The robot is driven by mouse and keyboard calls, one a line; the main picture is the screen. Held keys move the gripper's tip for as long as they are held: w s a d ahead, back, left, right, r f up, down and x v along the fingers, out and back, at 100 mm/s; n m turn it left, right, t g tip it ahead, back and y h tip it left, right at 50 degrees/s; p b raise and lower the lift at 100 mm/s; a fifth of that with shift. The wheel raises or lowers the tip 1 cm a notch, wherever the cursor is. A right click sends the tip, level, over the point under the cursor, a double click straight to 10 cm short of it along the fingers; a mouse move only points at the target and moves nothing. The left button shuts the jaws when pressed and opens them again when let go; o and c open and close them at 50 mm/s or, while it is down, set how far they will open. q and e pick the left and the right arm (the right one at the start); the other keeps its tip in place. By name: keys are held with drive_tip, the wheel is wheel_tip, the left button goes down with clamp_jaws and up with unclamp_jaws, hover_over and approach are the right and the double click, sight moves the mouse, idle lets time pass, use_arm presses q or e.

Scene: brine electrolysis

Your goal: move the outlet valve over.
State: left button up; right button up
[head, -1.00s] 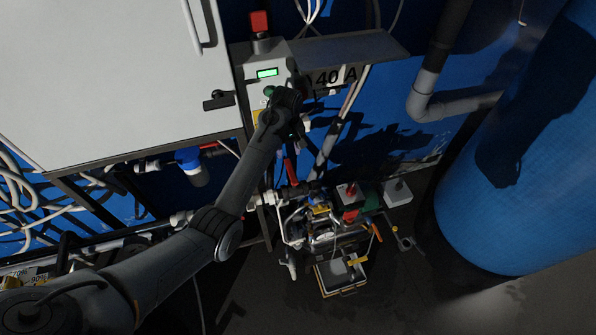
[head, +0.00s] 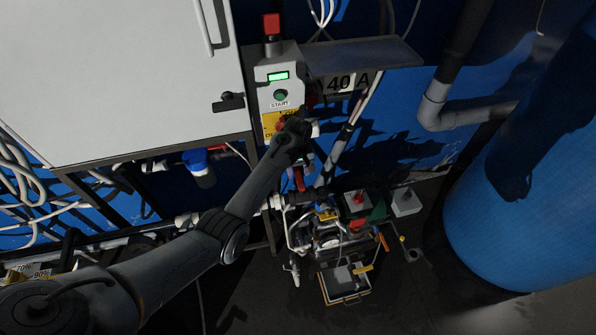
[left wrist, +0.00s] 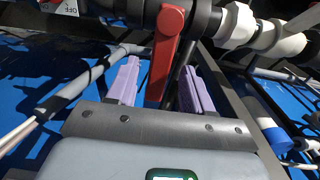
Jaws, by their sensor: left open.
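The outlet valve's red lever handle (left wrist: 165,55) hangs from a dark pipe fitting in the left wrist view. The handle points down toward my palm. My left gripper (left wrist: 160,68) is open, with one purple finger on each side of the handle; I see gaps, so it does not grip it. In the head view the red handle (head: 299,180) shows just below my left wrist, under the control box. My left fingers are mostly hidden there by the wrist. My right gripper is not in view.
The control box (head: 272,75) with a green START button stands above my wrist. White pipe fittings (left wrist: 265,35) sit right of the valve. A grey frame bar (left wrist: 245,105) runs close by. Pump gear (head: 330,230) crowds the floor below; a blue tank (head: 540,180) stands right.

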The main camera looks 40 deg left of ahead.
use_arm(q)
drive_tip(key=shift+f, duration=0.2)
clamp_jaws()
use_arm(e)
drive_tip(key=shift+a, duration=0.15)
use_arm(q)
drive_tip(key=shift+r, duration=0.1)
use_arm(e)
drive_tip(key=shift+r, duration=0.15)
